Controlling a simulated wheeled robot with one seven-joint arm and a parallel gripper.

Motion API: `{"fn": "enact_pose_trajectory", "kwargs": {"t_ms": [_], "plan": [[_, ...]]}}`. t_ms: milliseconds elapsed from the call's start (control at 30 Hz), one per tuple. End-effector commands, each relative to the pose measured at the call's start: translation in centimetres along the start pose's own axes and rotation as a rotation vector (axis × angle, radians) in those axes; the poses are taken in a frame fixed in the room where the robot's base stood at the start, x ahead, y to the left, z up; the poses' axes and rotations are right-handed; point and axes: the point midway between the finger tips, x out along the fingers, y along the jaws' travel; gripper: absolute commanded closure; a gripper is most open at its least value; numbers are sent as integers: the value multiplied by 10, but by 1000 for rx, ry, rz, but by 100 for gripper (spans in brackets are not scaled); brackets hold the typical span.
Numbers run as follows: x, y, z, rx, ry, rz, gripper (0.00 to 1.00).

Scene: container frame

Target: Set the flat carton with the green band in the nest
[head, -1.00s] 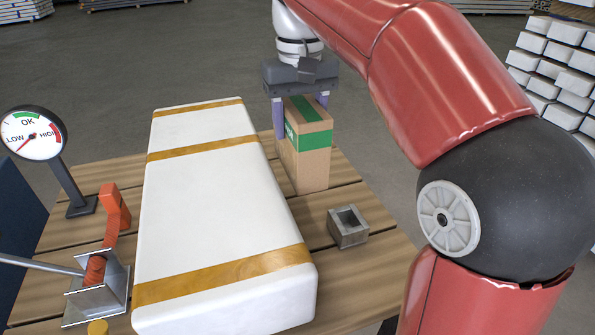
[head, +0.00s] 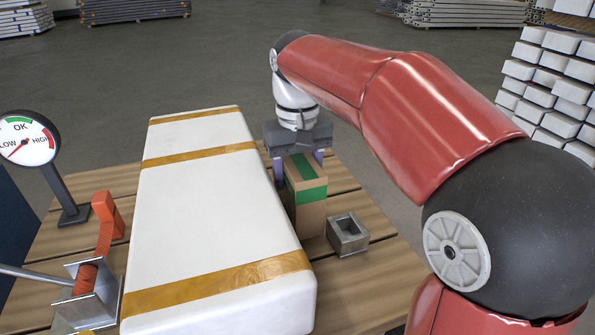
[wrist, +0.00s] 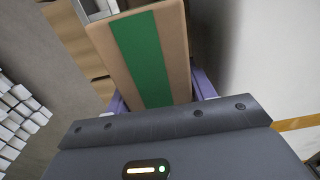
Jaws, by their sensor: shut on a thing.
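The tan carton with the green band (head: 308,212) is upright in my gripper (head: 301,176), on the right side of the white wrapped block. My gripper is shut on its upper part, with purple fingers on either side. In the wrist view the carton (wrist: 103,42) and its green band fill the space between the fingers. I cannot tell whether its bottom touches the table. A small grey open-topped metal box (head: 348,240), the likely nest, stands just right of the carton's base and looks empty.
The long white block with tan straps (head: 195,220) fills the middle of the plank table (head: 370,275). At the left stand a gauge (head: 26,142) and an orange strap in a metal ratchet (head: 88,292). The table's right front is clear.

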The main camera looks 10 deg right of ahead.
Motion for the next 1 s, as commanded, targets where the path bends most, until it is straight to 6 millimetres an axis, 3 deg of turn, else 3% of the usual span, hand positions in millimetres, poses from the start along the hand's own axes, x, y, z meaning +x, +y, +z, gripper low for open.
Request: {"fn": "enact_pose_trajectory", "kwargs": {"t_ms": [33,67,133,367,533,1000], "plan": [[2,0,0,0,1,0,81],[3,0,0,0,0,0,44],[2,0,0,0,0,0,36],[2,0,0,0,0,0,36],[-9,0,0,0,1,0,36],[-103,0,-1,-1,1,0,36]]}}
